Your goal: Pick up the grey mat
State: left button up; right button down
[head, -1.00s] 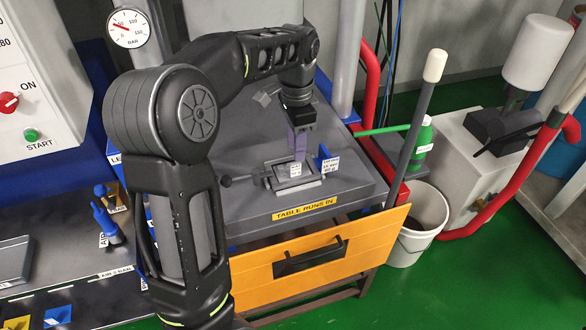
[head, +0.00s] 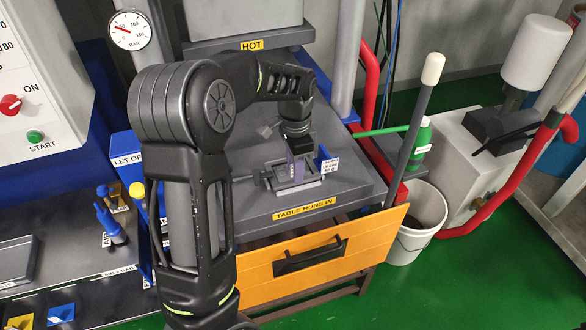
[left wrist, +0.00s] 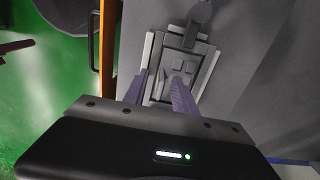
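My left gripper (head: 299,170) reaches down over a small grey fixture (head: 276,182) on the grey table. In the left wrist view its two purple fingers (left wrist: 159,82) are apart, with nothing clearly held between them. I cannot tell whether this piece is the grey mat. Whether the fingers touch it is also unclear. My right gripper is not in view.
The grey table (head: 350,190) is labelled TABLE RUNS IN and has an orange front panel (head: 365,240). A white bucket (head: 420,225) and a leaning pole (head: 415,130) are to the right.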

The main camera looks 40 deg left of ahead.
pick_arm(q)
jog(key=shift+c, duration=0.2)
dwell(0.4)
grip_shut()
dwell(0.4)
